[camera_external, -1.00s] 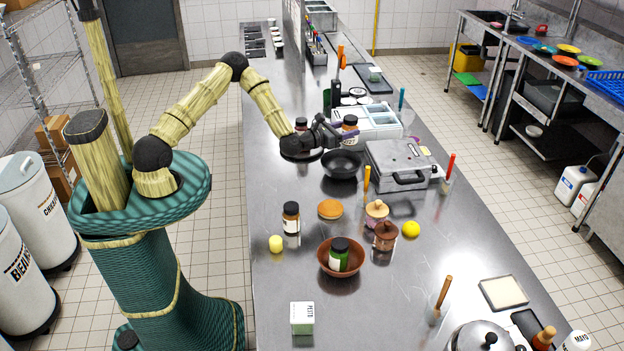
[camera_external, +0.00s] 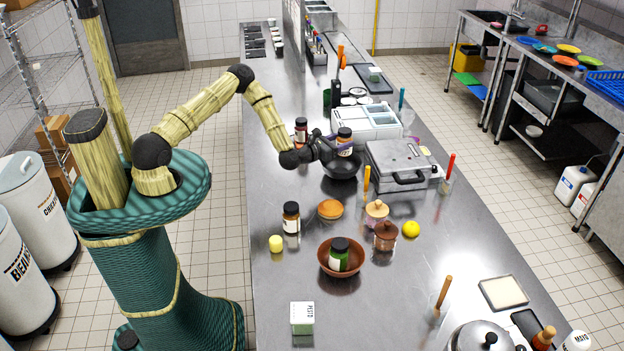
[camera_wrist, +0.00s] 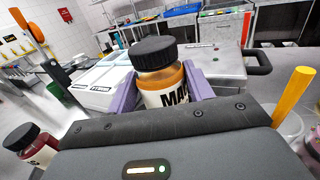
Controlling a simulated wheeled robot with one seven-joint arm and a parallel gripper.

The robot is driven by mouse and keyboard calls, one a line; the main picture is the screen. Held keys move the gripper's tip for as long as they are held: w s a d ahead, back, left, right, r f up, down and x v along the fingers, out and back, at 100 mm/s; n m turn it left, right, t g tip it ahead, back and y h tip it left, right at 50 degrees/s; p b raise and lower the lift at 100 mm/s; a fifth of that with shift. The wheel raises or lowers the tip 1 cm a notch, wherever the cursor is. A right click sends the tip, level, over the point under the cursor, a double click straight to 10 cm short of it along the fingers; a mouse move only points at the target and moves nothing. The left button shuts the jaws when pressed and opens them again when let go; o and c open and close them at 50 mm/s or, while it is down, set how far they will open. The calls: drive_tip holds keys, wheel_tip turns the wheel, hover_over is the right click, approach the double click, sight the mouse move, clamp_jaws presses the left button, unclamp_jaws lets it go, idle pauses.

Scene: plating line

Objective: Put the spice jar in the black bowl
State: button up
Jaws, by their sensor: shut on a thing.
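My gripper (camera_external: 336,148) is shut on a spice jar (camera_external: 344,138) with a black lid, orange-brown contents and a pale label. The jar also shows upright between the purple fingers in the wrist view (camera_wrist: 160,72), its label partly hidden by the gripper body. The black bowl (camera_external: 341,172) stands on the counter below, and the jar is over it in the outside view. The jar's base is hidden, so I cannot tell whether it touches the bowl. The bowl is hidden in the wrist view.
Another dark-lidded jar (camera_external: 301,130) stands left of the gripper. A white container with compartments (camera_external: 372,128) and a metal press (camera_external: 404,165) stand on the right. A brown bowl (camera_external: 325,263) holding a green jar (camera_external: 339,255) is nearer, beside another jar (camera_external: 291,218).

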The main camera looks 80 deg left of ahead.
drive_tip(key=shift+f+p, duration=0.5)
drive_tip(key=shift+f, duration=1.7)
wheel_tip(320, 180, down, 4)
drive_tip(key=shift+w+r+p, duration=0.1)
drive_tip(key=shift+r+p, duration=0.1)
drive_tip(key=shift+p, duration=0.45)
drive_tip(key=shift+f+b, duration=0.4)
drive_tip(key=shift+b, duration=0.05)
drive_tip(key=shift+f+b, duration=0.3)
drive_tip(key=shift+b, duration=0.1)
drive_tip(key=o, duration=1.1)
